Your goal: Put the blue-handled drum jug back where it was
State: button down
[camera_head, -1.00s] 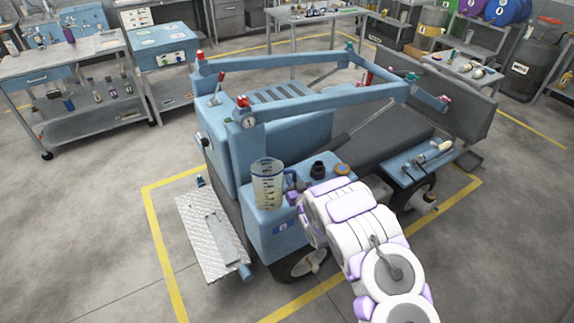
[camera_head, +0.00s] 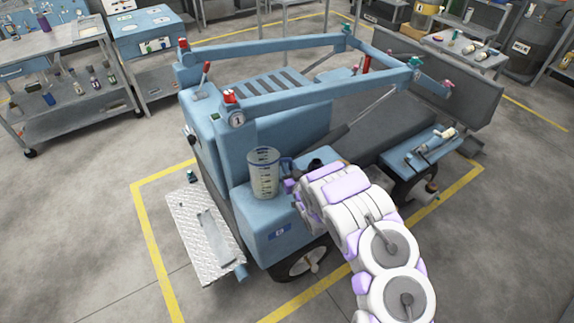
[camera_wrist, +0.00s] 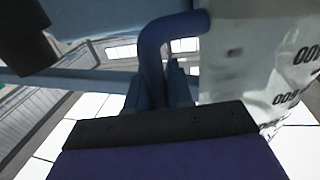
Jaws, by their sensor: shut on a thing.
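The drum jug (camera_head: 264,176) is a clear measuring jug with dark markings and a blue handle (camera_head: 285,165). In the head view it stands upright at the top of the blue machine's front corner box; I cannot tell whether its base touches the surface. My gripper (camera_head: 291,184) is at its right side, shut on the handle, with the fingertips largely hidden by my wrist. In the wrist view the jug's wall (camera_wrist: 262,65) fills the right side, and the blue handle (camera_wrist: 152,50) curves down behind the dark gripper edge.
The blue machine (camera_head: 265,222) has raised arm rails (camera_head: 320,97) behind the jug. A black cap (camera_head: 316,165) sits on the box right of the jug. A tread plate (camera_head: 205,235) sticks out at left. A shelved cart (camera_head: 75,115) stands at back left. Yellow lines border the machine.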

jog(key=shift+s+r, duration=0.15)
jog(key=shift+s, duration=0.05)
jog(key=c, duration=1.4)
grip_release()
jog(key=shift+w+a, duration=0.1)
jog(key=shift+a, duration=0.05)
jog(key=o, duration=0.4)
